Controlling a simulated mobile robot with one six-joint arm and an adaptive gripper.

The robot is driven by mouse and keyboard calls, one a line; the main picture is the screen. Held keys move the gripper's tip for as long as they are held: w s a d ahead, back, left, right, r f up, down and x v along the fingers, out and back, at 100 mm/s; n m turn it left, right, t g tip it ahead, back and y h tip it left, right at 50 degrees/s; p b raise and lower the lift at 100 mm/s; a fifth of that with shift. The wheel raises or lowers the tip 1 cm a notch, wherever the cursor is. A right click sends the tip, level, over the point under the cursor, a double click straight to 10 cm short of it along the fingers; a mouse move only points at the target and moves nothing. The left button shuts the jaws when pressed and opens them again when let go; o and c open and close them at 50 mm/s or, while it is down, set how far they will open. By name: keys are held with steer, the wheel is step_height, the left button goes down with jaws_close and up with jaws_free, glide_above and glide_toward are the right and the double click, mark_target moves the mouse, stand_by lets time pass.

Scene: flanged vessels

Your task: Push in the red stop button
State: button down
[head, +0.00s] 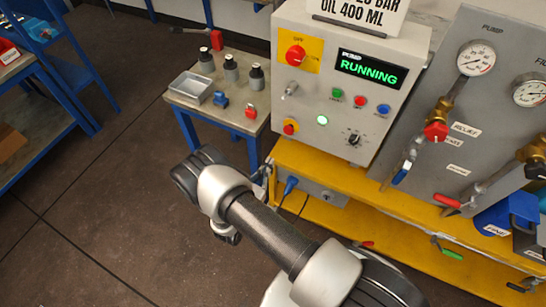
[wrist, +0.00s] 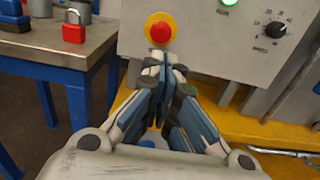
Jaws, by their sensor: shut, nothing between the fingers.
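A red mushroom button on a yellow base (head: 290,127) sits at the lower left of the grey control panel (head: 330,85). In the wrist view this button (wrist: 160,32) is just beyond my gripper's fingertips (wrist: 164,58). The fingers are together and empty, pointing at the panel just below the button in the picture. I cannot tell whether they touch it. A smaller flat red button (head: 360,101) sits between a green button (head: 337,94) and a blue button (head: 383,109). The pump display (head: 370,69) reads RUNNING. In the head view my arm mostly hides the gripper (head: 263,177).
A red rotary switch (head: 295,55) on a yellow plate is above. A selector knob (head: 354,139) and lit green lamp (head: 322,120) are right of the mushroom button. A side table (head: 188,97) with bottles, tray and red padlock (head: 250,112) stands left. Yellow frame (head: 345,176) runs below.

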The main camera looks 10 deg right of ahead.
mark_target(288, 135)
steer(key=b+x, duration=0.1)
steer(key=x, duration=1.1)
steer(key=shift+w+d, duration=0.2)
steer(key=shift+b, duration=0.3)
